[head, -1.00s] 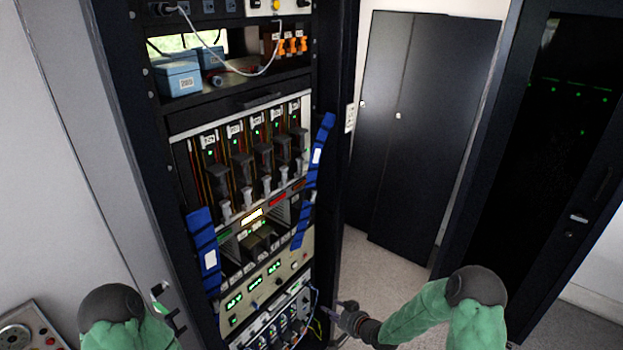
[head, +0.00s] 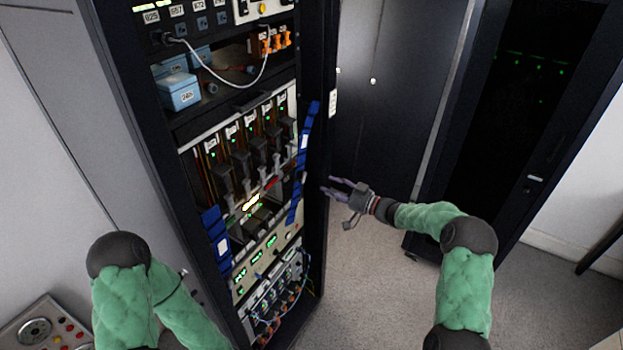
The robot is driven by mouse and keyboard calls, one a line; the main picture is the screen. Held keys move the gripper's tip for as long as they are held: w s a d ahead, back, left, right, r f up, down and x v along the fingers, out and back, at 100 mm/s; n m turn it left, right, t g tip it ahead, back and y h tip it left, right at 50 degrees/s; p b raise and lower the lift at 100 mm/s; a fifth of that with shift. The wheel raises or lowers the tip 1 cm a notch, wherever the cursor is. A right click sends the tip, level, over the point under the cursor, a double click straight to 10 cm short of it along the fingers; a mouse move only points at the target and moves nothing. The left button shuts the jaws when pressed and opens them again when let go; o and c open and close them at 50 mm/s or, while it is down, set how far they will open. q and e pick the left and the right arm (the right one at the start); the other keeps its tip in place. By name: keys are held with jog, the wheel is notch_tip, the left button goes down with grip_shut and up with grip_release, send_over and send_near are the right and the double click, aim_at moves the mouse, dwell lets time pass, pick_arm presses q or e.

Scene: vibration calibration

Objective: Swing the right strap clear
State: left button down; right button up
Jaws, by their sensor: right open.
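The right strap (head: 301,165) is a blue band with a white label, running upright along the right side of the rack (head: 314,60). The left strap (head: 217,236) is a similar blue band with a white label, lower at the rack's left side. My right gripper (head: 333,188) is open, its fingers pointing left toward the rack, a little right of the right strap's lower part and apart from it in the picture. My left arm comes in at the lower left; its gripper cannot be made out.
The rack holds a row of modules (head: 245,150) between the straps. Blue boxes (head: 180,92) and a looped grey cable sit on the shelf above. A dark cabinet (head: 530,110) stands at the right. The floor (head: 375,270) right of the rack is clear.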

aim_at(303, 171)
jog(key=x, duration=0.8)
jog(key=shift+c, duration=0.3)
grip_shut()
